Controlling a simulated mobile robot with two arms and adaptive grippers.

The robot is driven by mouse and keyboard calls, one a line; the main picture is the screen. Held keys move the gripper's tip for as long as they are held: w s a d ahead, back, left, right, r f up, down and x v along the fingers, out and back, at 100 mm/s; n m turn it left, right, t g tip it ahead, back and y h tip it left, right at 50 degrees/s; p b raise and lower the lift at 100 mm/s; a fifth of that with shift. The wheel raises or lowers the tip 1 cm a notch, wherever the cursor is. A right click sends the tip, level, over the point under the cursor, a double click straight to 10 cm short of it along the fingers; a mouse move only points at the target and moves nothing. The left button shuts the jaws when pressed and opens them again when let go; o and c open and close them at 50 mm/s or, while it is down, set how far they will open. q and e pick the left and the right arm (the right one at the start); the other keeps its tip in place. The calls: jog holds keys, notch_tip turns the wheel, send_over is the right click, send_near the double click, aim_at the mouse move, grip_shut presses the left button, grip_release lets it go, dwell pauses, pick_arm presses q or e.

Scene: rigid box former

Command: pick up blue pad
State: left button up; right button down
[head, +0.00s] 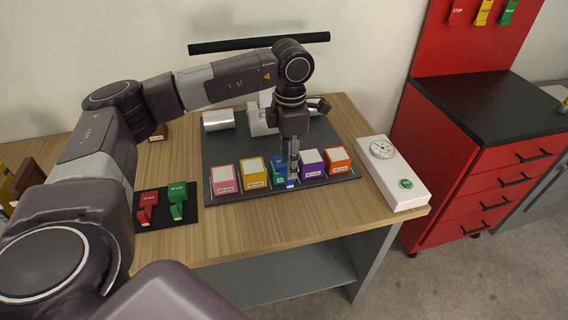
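A small blue pad (279,170) sits in the middle of a row of coloured blocks on a dark mat (222,150), between the yellow block (253,173) and the purple block (311,164). My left gripper (292,172) points straight down over the blue pad's right side and hides part of it. The fingers show nearly edge-on, so I cannot tell their gap or whether they touch the pad. My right gripper is not in view.
Pink (224,179) and orange (338,161) blocks stand at the row's ends. Red (148,206) and green (177,200) parts lie on a dark tray at left. A white gauge box (402,181) stands at right. The table's front edge (300,240) is clear.

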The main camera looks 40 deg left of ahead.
aim_at(285, 167)
pick_arm(q)
notch_tip(285, 167, down, 4)
jog(key=shift+d+f+p, duration=0.1)
jog(key=shift+f+p, duration=0.15)
jog(key=shift+p, duration=0.7)
jog(key=shift+f, duration=0.3)
grip_shut()
